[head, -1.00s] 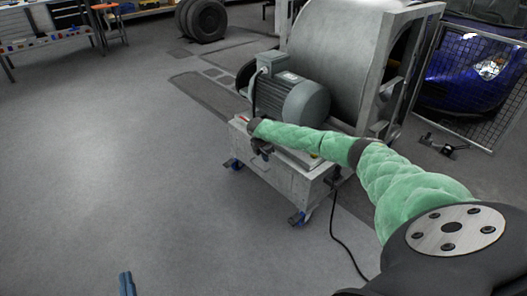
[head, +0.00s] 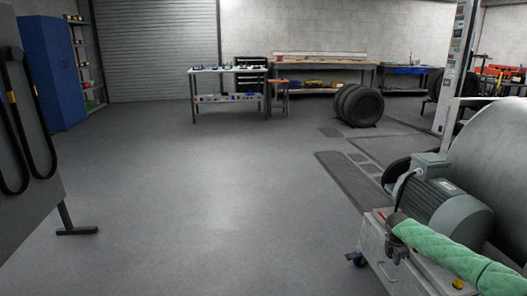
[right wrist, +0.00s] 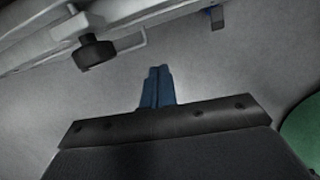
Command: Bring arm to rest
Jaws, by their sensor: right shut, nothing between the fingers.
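My right arm, in a green quilted sleeve, reaches in from the lower right of the head view. My right gripper (head: 393,254) hangs at its dark end, in front of the grey motor cart (head: 372,240). In the right wrist view the two blue fingers of this gripper (right wrist: 157,84) are together, with nothing between them. Whether the gripper touches the cart cannot be told from the head view. My left gripper is in neither view now.
A grey motor (head: 445,208) and a large metal drum (head: 497,165) stand at the right. A dark knob (right wrist: 92,52) on a pale frame shows in the wrist view. The middle floor is clear.

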